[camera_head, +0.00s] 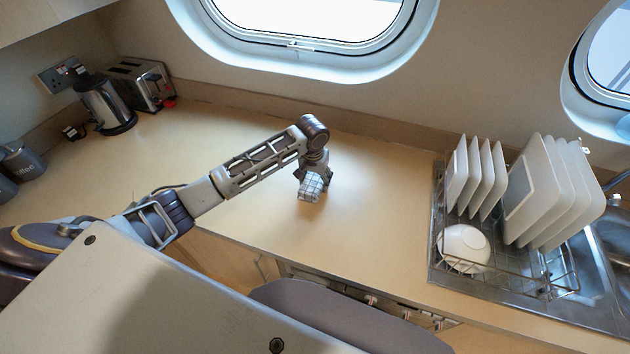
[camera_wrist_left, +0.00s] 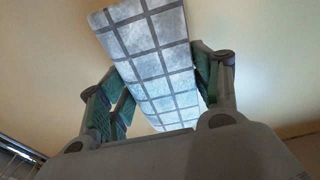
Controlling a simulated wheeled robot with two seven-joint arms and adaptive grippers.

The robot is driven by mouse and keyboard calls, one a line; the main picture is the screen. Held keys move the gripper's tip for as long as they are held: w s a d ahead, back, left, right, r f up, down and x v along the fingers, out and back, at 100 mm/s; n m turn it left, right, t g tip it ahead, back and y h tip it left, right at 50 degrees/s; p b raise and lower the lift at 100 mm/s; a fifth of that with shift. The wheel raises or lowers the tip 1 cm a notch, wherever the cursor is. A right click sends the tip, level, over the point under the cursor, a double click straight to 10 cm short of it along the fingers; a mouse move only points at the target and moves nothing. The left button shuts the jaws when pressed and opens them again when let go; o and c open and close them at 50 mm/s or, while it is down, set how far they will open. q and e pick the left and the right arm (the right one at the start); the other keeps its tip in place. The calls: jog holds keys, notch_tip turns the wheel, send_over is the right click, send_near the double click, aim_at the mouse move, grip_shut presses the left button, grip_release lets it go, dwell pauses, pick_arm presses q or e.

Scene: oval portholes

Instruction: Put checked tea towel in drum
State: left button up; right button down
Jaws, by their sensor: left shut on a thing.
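The checked tea towel (camera_head: 311,187) is white with dark grid lines and hangs below my left gripper (camera_head: 311,177), over the wooden counter in the head view. In the left wrist view, the towel (camera_wrist_left: 152,50) is between the two fingers of my left gripper (camera_wrist_left: 160,88), which is shut on it. I cannot tell whether the towel's lower end touches the counter. The drum cannot be made out in either view. My right gripper is not in view.
A metal dish rack (camera_head: 510,265) with white plates and a bowl (camera_head: 463,247) stands at the right beside the sink. A kettle (camera_head: 105,105) and toaster (camera_head: 143,84) stand at the back left. The counter (camera_head: 385,190) around the towel is clear.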

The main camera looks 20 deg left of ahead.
pick_arm(q)
jog(key=shift+f, duration=0.5)
jog(key=shift+f, duration=0.15)
jog(key=o, duration=0.9)
jog(key=shift+c, duration=0.2)
jog(key=shift+o, duration=1.2)
